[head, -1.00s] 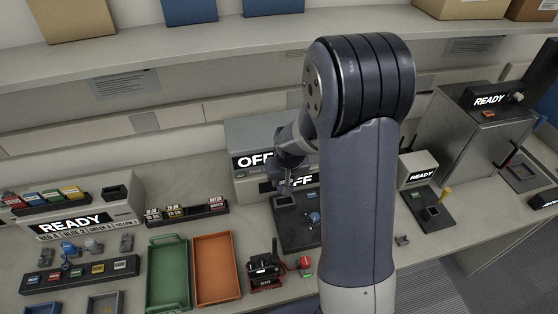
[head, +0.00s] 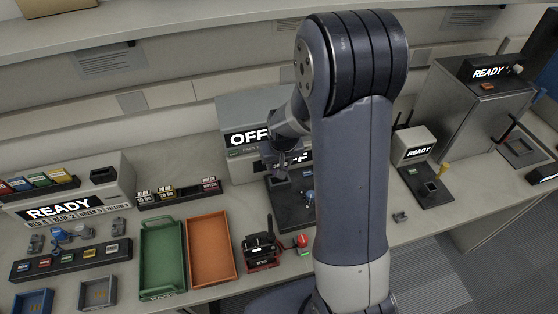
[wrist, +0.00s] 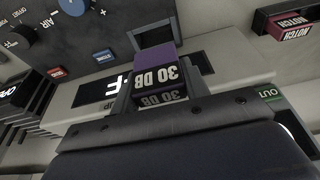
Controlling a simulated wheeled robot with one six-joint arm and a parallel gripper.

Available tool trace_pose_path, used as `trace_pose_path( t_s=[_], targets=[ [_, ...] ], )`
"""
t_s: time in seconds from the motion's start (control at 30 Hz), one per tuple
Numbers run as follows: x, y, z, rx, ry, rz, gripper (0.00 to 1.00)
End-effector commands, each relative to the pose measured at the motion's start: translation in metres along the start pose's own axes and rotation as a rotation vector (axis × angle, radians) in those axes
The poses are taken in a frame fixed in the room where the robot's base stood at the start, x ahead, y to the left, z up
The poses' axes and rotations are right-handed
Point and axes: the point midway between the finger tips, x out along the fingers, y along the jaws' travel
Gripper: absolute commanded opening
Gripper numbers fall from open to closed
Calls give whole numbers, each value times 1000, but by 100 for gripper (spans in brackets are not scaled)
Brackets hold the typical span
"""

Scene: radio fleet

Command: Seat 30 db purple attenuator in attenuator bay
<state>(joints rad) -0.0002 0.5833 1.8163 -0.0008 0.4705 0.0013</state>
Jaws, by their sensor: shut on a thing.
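The purple 30 dB attenuator (wrist: 160,70) is a block with a purple top and white "30 DB" lettering. In the wrist view it sits between the fingers of my gripper (wrist: 160,92), which is shut on it. A square dark recess in a grey frame, seemingly the attenuator bay (wrist: 152,32), lies just beyond the block, which appears outside it. In the head view my gripper (head: 284,164) is in front of the grey unit reading "OFF" (head: 248,138), over a dark panel (head: 288,208). The attenuator cannot be made out there.
A rack of labelled modules (head: 180,194) stands left of the unit; a red "NOTCH" module (wrist: 290,24) shows in the wrist view. Green (head: 162,258) and orange (head: 211,250) trays and a black-and-red device (head: 262,251) lie in front.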

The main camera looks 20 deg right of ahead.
Motion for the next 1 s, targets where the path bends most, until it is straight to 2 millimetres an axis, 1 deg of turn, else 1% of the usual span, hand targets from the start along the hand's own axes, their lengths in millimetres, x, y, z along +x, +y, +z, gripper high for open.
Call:
trace_pose_path(
  t_s=[0.03,0.23,1.0],
  targets=[
    [10,0,3,0,0,0,16],
    [23,0,6,0,0,0,16],
    [25,0,7,0,1,0,16]
  ],
)
